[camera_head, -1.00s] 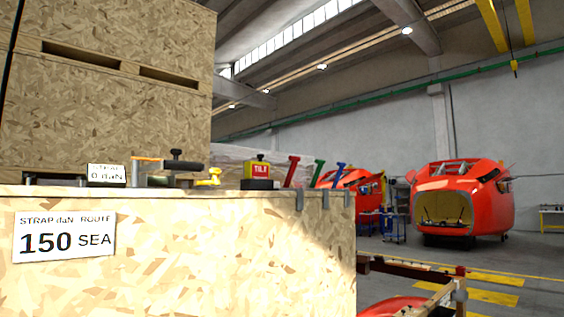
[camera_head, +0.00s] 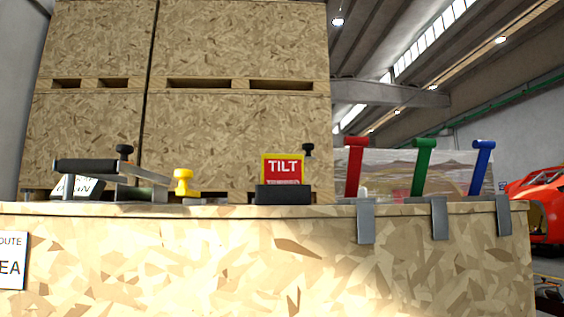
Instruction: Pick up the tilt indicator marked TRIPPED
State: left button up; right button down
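One tilt indicator (camera_head: 283,169) stands upright on top of the wooden crate near the middle of the head view. It is a red plate with a yellow border and white "TILT" lettering. A smaller line of text below is too small to read surely. Its lower part sits in or behind a black block (camera_head: 283,195). Neither of my grippers is in view.
The OSB crate (camera_head: 250,250) fills the foreground. Left on its top are a strap tool (camera_head: 110,169) and a yellow-knobbed stamp (camera_head: 184,184). Red (camera_head: 354,168), green (camera_head: 422,168) and blue (camera_head: 481,168) handles stand at right. Stacked crates (camera_head: 240,130) rise behind.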

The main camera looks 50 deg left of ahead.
aim_at(276, 168)
jog(key=u, duration=0.95)
jog(key=i, duration=0.85)
jog(key=u, duration=0.85)
